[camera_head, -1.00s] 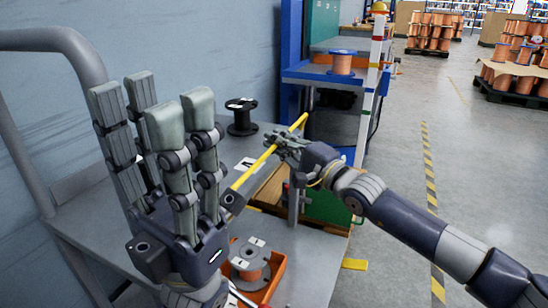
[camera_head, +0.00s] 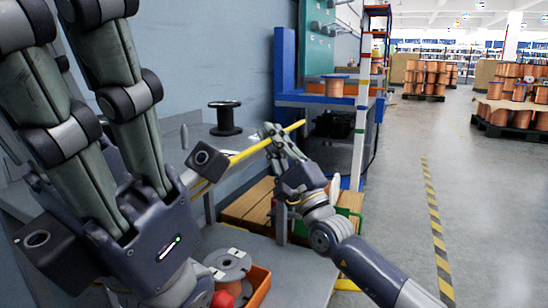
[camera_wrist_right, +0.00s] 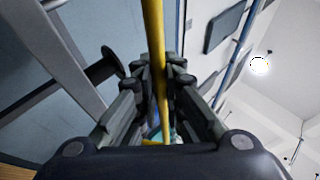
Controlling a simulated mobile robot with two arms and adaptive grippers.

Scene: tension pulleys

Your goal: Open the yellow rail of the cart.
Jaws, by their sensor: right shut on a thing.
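The yellow rail (camera_head: 247,153) is a thin bar that slants up to the right across the side of the grey cart (camera_head: 300,275). My right gripper (camera_head: 278,138) is shut around it near its far right end. In the right wrist view the rail (camera_wrist_right: 154,35) runs between the two fingers of the right gripper (camera_wrist_right: 162,72). The rail's near left end is hidden behind my left gripper (camera_head: 62,15). That gripper is large in the left foreground, fingers up and apart, with nothing visible between them.
A black spool (camera_head: 225,118) stands on the cart's upper level. An orange tray (camera_head: 262,284) with a spool (camera_head: 229,264) is on its lower level. A blue workbench (camera_head: 330,100) and a white post (camera_head: 362,120) stand beyond.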

